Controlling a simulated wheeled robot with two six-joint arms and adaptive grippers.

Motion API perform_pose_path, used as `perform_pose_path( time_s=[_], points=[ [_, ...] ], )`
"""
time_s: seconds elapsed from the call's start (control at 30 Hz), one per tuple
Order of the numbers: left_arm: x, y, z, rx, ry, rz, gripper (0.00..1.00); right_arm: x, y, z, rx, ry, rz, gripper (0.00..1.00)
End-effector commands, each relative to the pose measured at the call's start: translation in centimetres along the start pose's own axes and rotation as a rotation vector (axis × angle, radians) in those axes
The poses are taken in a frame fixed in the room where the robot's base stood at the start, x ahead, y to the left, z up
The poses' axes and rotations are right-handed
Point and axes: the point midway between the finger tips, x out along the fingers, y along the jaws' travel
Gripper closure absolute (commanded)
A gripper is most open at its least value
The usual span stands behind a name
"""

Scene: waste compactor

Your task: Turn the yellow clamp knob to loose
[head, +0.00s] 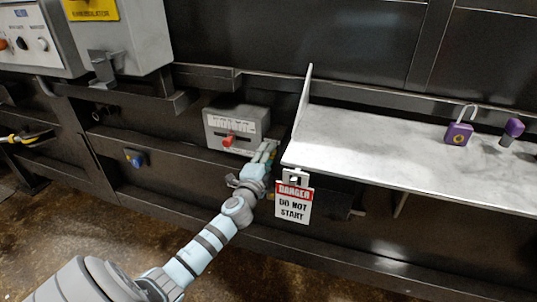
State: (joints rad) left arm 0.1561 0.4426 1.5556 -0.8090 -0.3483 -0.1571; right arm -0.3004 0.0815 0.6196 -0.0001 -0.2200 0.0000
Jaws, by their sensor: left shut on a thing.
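My left gripper (266,153) is at the lower right corner of a grey box (222,118) with a red handle (229,140). Its fingers are closed together on something beside the box, close to the shelf's left end. The fingers hide what they hold, and I cannot make out a yellow clamp knob there. The red handle is left of the fingers and apart from them. My right gripper is not in view.
A white "DANGER DO NOT START" tag (294,203) hangs right of my gripper. A grey shelf (370,155) holds a purple padlock (459,132) and another purple-topped item (512,130). A blue button (134,158) and a yellow-black handle (25,138) are left.

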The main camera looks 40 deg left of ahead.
Motion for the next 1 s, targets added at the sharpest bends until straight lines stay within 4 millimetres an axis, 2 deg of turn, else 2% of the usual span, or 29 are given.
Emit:
perform_pose_path(
  time_s=[0.6,0.63,0.73,0.77,1.0],
  points=[
    [0.0,0.02,0.03,0.05,0.001,0.0,0.99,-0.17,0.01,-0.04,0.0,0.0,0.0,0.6],
    [0.0,0.02,0.02,0.05,0.001,0.0,0.7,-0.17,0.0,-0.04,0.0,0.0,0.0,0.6],
    [0.0,0.01,0.02,0.05,0.001,0.0,0.53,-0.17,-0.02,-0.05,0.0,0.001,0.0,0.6],
    [0.0,0.01,0.02,0.05,0.001,0.0,0.5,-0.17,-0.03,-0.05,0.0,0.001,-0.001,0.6],
    [0.0,0.0,0.01,0.049,0.001,0.0,0.5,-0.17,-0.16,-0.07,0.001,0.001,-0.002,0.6]
  ],
)
